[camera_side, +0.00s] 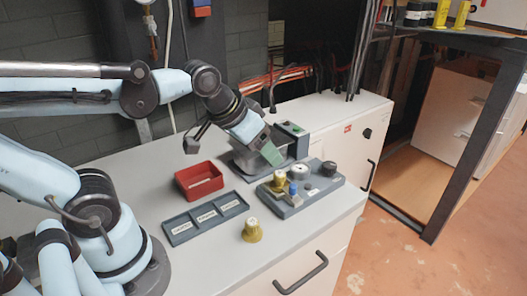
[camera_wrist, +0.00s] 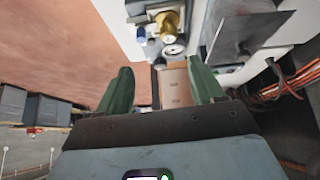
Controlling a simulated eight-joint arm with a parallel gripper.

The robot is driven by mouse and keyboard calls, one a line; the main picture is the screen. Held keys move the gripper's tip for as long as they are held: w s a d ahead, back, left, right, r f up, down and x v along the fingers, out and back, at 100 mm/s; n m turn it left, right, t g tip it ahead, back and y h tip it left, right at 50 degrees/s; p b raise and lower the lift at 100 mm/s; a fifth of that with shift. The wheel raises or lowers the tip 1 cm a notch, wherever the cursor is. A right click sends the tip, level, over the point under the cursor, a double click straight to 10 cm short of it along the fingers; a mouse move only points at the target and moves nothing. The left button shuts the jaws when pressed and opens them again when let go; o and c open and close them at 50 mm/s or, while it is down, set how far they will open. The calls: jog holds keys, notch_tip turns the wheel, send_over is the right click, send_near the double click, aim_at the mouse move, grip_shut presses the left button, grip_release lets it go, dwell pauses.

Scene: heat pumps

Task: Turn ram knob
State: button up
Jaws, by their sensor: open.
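No label shows which one is the ram knob. The wrist view shows a yellow knob (camera_wrist: 168,22), a blue part (camera_wrist: 141,34) and a round pale-faced knob (camera_wrist: 174,49) beyond the fingertips. The fingers appear apart from all of them.
A loose yellow knob (camera_side: 252,231) stands in front. The bench's front right corner is clear.

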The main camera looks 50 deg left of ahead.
jog(key=w+r+n+g, duration=0.25)
jog(key=w+r, duration=0.25)
jog(key=w, duration=0.6)
jog(key=n+g, duration=0.3)
jog(key=g, duration=0.1)
send_near(329, 165)
jog(key=shift+m, duration=0.25)
notch_tip(329, 165, down, 9)
jog(key=shift+w, duration=0.15)
jog(key=c, duration=1.1)
jog(key=shift+o, duration=0.2)
jog(key=shift+m, duration=1.6)
jog(key=o, duration=1.1)
jog(key=shift+c, duration=0.2)
